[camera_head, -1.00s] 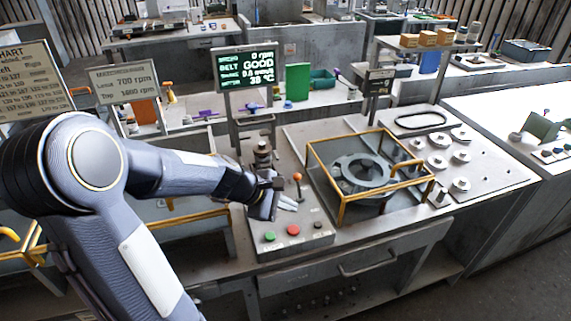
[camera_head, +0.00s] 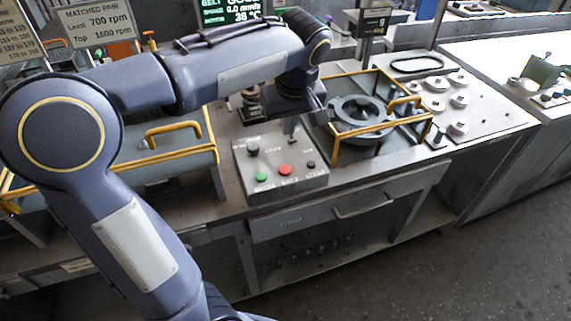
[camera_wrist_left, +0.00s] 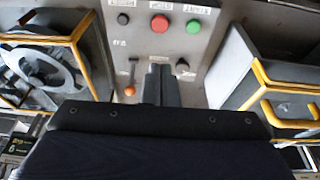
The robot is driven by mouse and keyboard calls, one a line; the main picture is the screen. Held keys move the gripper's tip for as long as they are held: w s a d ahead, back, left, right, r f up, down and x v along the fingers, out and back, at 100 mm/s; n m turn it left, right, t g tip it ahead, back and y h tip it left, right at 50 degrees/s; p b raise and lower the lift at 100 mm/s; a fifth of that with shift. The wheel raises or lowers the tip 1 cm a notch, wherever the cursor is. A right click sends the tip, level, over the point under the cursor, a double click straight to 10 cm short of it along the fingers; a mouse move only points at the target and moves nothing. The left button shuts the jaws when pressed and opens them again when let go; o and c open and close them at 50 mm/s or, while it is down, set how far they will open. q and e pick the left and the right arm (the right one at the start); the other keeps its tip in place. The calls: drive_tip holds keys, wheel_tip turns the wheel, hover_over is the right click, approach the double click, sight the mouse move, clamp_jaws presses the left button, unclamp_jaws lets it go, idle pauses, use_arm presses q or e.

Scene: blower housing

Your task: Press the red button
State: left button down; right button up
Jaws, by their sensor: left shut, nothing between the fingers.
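The red button (camera_head: 284,169) sits on the front of a sloped grey control panel (camera_head: 290,186), between a green button (camera_head: 262,177) and a small dark button (camera_head: 311,165). In the left wrist view the red button (camera_wrist_left: 159,23) is uncovered at the top, straight ahead of the fingertips. My left gripper (camera_head: 291,128) is shut and empty, pointing down above the back part of the panel, apart from the red button. Its closed fingers also show in the left wrist view (camera_wrist_left: 160,72). My right gripper is in neither view.
An orange-knobbed lever (camera_wrist_left: 130,91) stands close beside my fingers in the left wrist view. A yellow-framed guard around a round housing (camera_head: 360,113) is right of the panel. Another yellow-railed guard (camera_head: 172,130) is left. A drawer handle (camera_head: 364,206) juts out below.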

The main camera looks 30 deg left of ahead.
use_arm(q)
drive_tip(key=shift+f, duration=0.1)
approach(284, 168)
drive_tip(key=x, duration=0.5)
drive_tip(key=shift+w+a+f, duration=0.1)
drive_tip(key=shift+w+a, duration=0.05)
drive_tip(key=shift+a, duration=0.05)
drive_tip(key=shift+f, duration=0.6)
